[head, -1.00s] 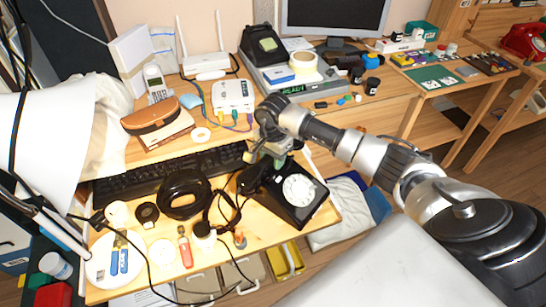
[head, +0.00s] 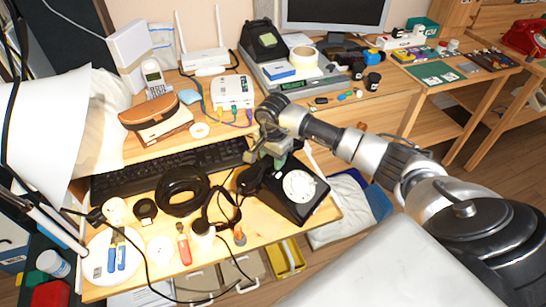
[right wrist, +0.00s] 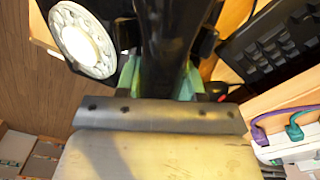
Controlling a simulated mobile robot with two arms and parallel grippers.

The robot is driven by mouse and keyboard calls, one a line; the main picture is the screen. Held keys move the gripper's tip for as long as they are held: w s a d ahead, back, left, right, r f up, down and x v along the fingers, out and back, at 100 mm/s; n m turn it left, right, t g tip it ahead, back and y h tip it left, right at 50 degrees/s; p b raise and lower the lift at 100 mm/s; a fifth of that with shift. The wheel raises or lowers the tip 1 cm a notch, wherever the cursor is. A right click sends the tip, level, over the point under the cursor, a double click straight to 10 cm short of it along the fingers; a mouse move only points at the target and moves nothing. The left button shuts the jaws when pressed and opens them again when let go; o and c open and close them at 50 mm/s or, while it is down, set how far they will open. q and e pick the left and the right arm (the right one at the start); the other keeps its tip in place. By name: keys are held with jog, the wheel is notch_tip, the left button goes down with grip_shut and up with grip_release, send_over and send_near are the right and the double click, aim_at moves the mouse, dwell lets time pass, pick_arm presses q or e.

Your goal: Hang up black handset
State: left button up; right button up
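The black dial phone (head: 300,192) with a white dial stands at the right end of the front desk, and its dial also shows in the right wrist view (right wrist: 82,40). My right gripper (head: 272,155) reaches down at the phone's back left side. In the right wrist view, the green finger pads of my right gripper (right wrist: 160,80) close on both sides of the black handset (right wrist: 165,35). Dark cradle prongs appear on either side of the handset. I cannot tell whether it rests fully in the cradle. My left gripper is not in view.
A black keyboard (head: 165,168) lies behind and left of the phone. A black headset (head: 183,190) and its cable lie left of it. A white router box (head: 232,92) stands behind. Another black phone (head: 264,42) stands at the back. The desk's front right edge is close to the phone.

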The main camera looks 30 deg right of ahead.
jog(key=o, duration=0.4)
jog(key=shift+w+f, duration=0.1)
notch_tip(320, 180, up, 11)
dwell(0.6)
dwell(0.3)
